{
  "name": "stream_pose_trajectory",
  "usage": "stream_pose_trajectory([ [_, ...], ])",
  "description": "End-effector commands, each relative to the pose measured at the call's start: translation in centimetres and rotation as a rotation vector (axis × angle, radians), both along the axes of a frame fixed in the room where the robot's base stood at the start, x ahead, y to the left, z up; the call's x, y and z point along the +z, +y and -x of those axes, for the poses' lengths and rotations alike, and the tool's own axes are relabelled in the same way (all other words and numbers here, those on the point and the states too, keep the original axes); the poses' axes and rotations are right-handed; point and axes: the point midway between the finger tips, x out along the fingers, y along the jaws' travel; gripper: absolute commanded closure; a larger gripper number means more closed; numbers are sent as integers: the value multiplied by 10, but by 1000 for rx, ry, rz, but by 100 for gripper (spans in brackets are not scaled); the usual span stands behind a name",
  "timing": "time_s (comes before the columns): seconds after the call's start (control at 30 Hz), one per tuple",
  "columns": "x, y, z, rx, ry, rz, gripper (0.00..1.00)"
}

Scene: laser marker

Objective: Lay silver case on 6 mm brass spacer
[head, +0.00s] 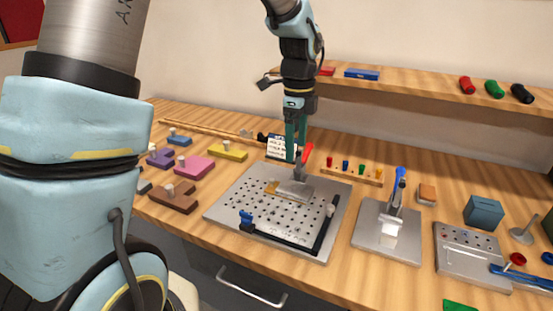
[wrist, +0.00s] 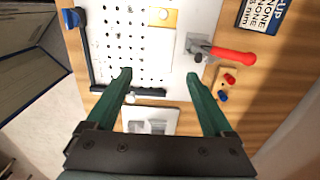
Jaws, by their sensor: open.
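A brass-coloured flat piece, which looks like the spacer (head: 271,187), lies on the perforated metal plate (head: 236,205); it also shows at the top of the wrist view (wrist: 171,20). A pale silvery block, possibly the silver case (head: 388,236), is on the smaller plate to the right, below a blue-handled clamp; I cannot tell its shape clearly. It seems to show between my fingers in the wrist view (wrist: 150,127). My gripper (head: 296,153) points down above the back of the perforated plate. Its fingers (wrist: 159,75) are apart with nothing held between them.
A red-handled clamp (head: 304,165) stands beside the spacer, close to my fingers. A black fence (head: 325,232) and a blue stop (head: 246,218) edge the plate. Coloured knobbed blocks (head: 194,167) lie left. A peg rack (head: 352,175) and note card (head: 281,147) stand behind.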

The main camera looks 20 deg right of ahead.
Motion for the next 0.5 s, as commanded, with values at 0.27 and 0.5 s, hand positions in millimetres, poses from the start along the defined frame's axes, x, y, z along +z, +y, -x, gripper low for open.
stream_pose_trajectory([
  [0.27, 1, 23, -7, 133, -6, 4, 14],
  [0.5, -4, 154, -17, 980, -39, 47, 14],
])
